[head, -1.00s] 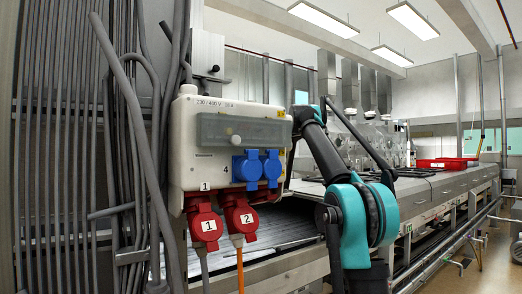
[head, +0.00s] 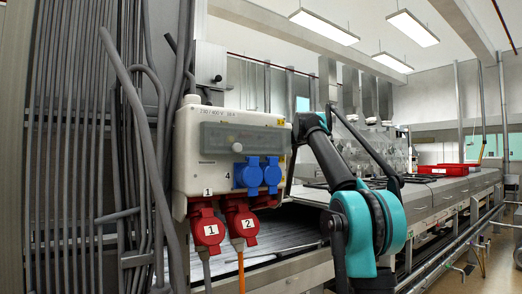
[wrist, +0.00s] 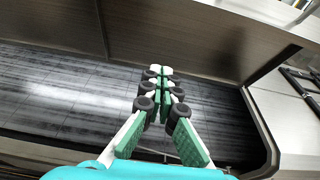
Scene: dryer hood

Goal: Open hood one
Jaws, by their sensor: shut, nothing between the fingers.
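My gripper (wrist: 161,72) is shut and empty in the wrist view, its green-padded fingers together. It points into a long metal machine, over a streaked grey surface (wrist: 60,95) under a brushed-metal panel (wrist: 190,30). The fingertips appear close to the panel's lower edge, but I cannot tell whether they touch it. In the head view the gripper is hidden; my arm reaches behind the electrical box. The machine (head: 445,190) runs away to the right there. No label for hood one is readable, so I cannot tell which part it is.
A white electrical box (head: 230,118) with blue sockets and red plugs (head: 207,232) numbered 1 and 2 stands left of my arm. Grey cables and pipes (head: 75,130) fill the left. Red trays (head: 450,168) lie on the machine farther back. Floor shows at the right.

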